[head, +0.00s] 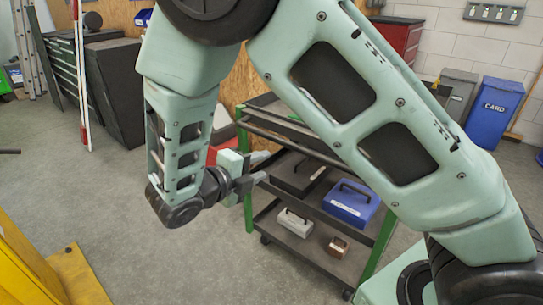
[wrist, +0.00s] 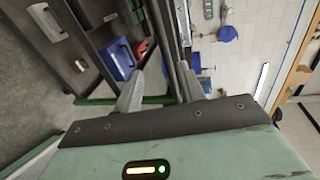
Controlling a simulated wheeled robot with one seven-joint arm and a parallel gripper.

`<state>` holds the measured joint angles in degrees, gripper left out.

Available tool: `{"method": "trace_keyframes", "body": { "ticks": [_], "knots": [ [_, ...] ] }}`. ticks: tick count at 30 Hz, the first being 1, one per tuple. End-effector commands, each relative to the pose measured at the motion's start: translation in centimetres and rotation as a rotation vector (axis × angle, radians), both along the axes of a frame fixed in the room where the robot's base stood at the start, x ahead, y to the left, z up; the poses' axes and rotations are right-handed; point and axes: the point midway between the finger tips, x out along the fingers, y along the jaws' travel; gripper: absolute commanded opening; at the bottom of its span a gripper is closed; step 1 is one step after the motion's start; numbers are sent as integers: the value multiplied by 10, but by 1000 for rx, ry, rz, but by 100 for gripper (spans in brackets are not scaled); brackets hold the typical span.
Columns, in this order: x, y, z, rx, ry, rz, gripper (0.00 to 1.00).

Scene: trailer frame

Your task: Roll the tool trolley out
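The tool trolley (head: 325,205) stands right of centre in the head view, partly hidden behind my arm. It has green posts, dark shelves and a dark bar along its upper side. My gripper (head: 262,166) is at its left end, near the left green post and below the top tray. In the wrist view my gripper (wrist: 161,72) has its two fingers apart. The trolley (wrist: 98,60) appears sideways there, with a green post crossing behind the fingers and dark bars running between them. I cannot tell whether the fingers touch it.
The trolley carries a blue case (head: 350,204), a grey box (head: 295,222) and a small brown box (head: 338,246). Blue (head: 493,113) and grey (head: 455,95) bins stand at the right wall. A yellow structure (head: 40,270) is at lower left. The floor left of the trolley is clear.

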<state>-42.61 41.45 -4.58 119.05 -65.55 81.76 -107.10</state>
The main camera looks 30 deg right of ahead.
Motion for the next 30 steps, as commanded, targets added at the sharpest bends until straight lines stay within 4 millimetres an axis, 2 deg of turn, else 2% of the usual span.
{"method": "trace_keyframes", "body": {
  "ticks": [4, 8, 24, 30],
  "knots": [
    [8, -3, -4, -47, 31, 29, 40],
    [13, -18, -6, -47, 31, 27, 40],
    [49, -120, -29, -44, 30, 24, 40],
    [59, -147, -35, -42, 29, 25, 40]
  ]
}}
